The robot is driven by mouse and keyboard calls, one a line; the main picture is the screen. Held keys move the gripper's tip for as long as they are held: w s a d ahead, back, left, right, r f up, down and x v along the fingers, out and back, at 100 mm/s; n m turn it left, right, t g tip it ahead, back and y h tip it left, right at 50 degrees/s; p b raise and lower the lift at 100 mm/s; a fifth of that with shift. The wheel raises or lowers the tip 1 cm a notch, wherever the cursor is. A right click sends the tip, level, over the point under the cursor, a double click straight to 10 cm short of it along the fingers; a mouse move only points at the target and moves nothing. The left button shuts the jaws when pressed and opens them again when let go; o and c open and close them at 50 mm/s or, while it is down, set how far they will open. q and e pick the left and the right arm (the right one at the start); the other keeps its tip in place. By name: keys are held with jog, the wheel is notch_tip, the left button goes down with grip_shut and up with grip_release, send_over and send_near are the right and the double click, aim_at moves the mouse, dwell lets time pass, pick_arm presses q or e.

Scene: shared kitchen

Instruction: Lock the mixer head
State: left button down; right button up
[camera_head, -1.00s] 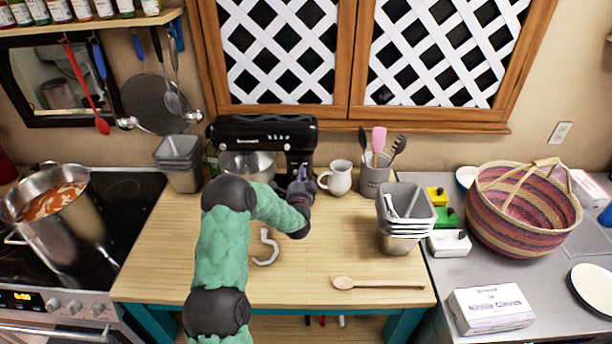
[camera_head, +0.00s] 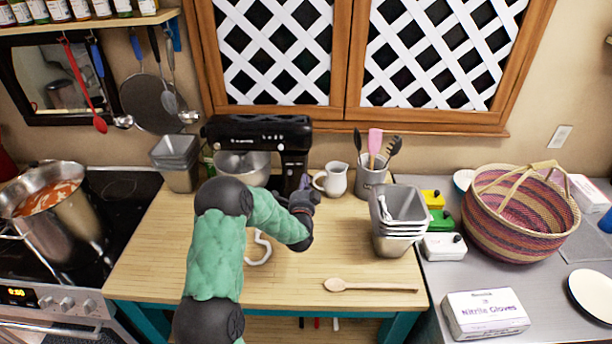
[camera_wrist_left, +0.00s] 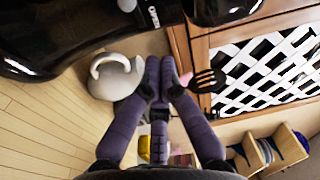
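The black stand mixer (camera_head: 258,130) stands at the back of the wooden table, its head level over a metal bowl (camera_head: 243,166). Its lock control is too small to make out. My left gripper (camera_head: 303,186) is in front of the mixer's column at its right end, seemingly apart from it. In the left wrist view the purple-and-black fingers of my left gripper (camera_wrist_left: 160,68) come together at the tips with nothing between them. Dark, glossy mixer body (camera_wrist_left: 65,35) fills the upper left there. My right gripper is not in view.
A white jug (camera_head: 333,179) stands just right of my left gripper, near a utensil crock (camera_head: 370,182). Stacked metal tins (camera_head: 400,215) stand farther right. A white hook-shaped piece (camera_head: 262,247) and a wooden spoon (camera_head: 370,287) lie in front. A stove with a pot (camera_head: 60,220) is left.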

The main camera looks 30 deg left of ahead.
pick_arm(q)
jog(key=shift+d+v, duration=0.2)
jog(key=shift+v, duration=1.95)
jog(key=shift+w, duration=0.15)
